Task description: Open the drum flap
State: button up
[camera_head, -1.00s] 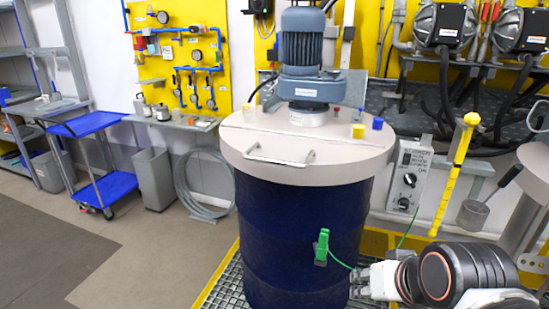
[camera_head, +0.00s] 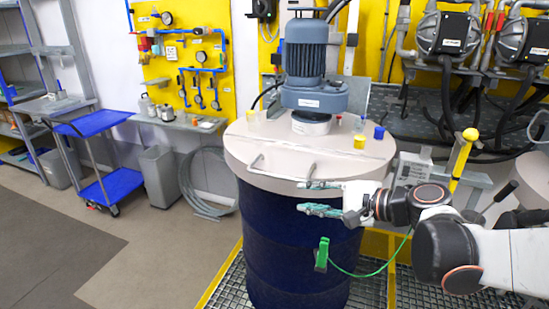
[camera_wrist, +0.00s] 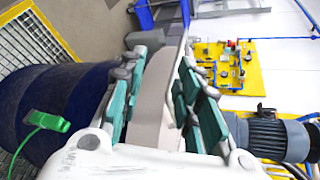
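The drum (camera_head: 300,240) is dark blue with a pale round lid. The lid's front part, the flap (camera_head: 335,166), lies flat and closed and carries a metal bar handle (camera_head: 275,176) near its front rim. My gripper (camera_head: 308,198) is at the rim, by the handle's right end. Its greenish fingers are spread, one above the other. In the wrist view the fingers (camera_wrist: 155,105) stand either side of the pale rim and the thin handle bar (camera_wrist: 182,60), with gaps visible. I cannot tell whether either finger touches.
A blue-grey motor (camera_head: 308,60) stands on the lid's rear part, with yellow (camera_head: 359,142) and blue (camera_head: 379,133) caps nearby. A green clamp (camera_head: 322,254) with a cable hangs on the drum's side. A grey control box (camera_head: 412,165) and pumps are at right.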

aim_at(280, 177)
jog(key=w+a+b, duration=0.1)
jog(key=w+a, duration=0.2)
jog(key=w, duration=0.1)
jog(key=w+a+f+m+b, duration=0.1)
jog(key=w+a, duration=0.2)
jog(key=w+a+f+m+t+y+b, duration=0.1)
jog(key=w+a, duration=0.1)
jog(key=w, duration=0.2)
jog(key=shift+w+a+b, duration=0.3)
jog(key=shift+w+a, duration=0.05)
jog(key=shift+a, duration=0.05)
jog(key=shift+r, duration=0.1)
jog(key=shift+c, duration=0.6)
grip_shut()
